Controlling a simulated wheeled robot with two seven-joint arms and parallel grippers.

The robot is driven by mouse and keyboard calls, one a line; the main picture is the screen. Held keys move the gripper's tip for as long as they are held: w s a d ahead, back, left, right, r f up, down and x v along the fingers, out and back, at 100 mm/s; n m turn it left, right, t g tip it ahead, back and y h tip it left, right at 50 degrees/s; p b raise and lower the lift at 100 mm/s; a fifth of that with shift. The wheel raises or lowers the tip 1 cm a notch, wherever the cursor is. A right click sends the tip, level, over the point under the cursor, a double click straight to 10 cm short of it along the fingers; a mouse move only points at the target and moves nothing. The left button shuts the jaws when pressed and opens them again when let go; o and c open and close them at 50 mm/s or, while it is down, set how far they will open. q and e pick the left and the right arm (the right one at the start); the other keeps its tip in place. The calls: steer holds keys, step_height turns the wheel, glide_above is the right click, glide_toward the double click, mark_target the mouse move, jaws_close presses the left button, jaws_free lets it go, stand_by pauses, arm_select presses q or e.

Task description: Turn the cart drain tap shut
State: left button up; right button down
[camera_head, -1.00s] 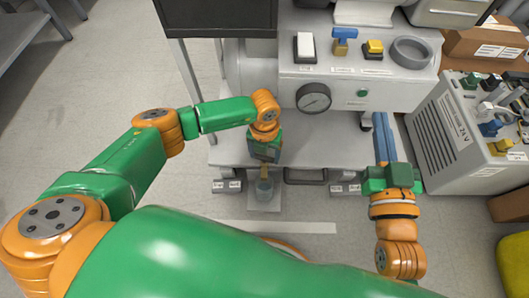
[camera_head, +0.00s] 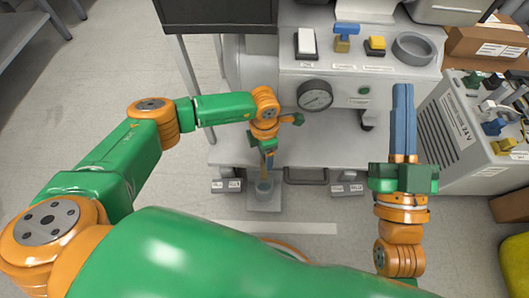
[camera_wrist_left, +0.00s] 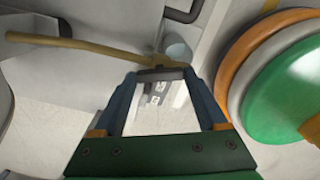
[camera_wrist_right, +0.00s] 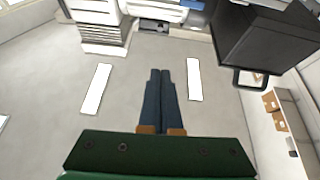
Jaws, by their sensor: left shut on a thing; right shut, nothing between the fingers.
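The tap is mostly hidden by my gripper in the head view. My right gripper (camera_head: 403,88) is shut and empty, held before the right part of the cart; its fingers touch each other in the right wrist view (camera_wrist_right: 159,75).
A grey 24V box (camera_head: 447,125) stands to the right. A dark screen or box (camera_head: 215,15) is at the upper left. Floor is open at the left.

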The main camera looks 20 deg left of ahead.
arm_select(q)
steer(key=m, duration=0.2)
steer(key=shift+m, duration=0.4)
steer(key=shift+m+b, duration=0.4)
steer(key=shift+m, duration=0.4)
arm_select(e)
steer(key=s+r+n+t+y, duration=0.1)
steer(key=s+r+t+y, duration=0.1)
steer(key=s+r+t, duration=0.1)
steer(key=shift+s+r+t, duration=0.3)
steer(key=shift+s+r, duration=0.3)
steer(key=shift+r, duration=0.4)
arm_select(q)
steer(key=o, duration=1.3)
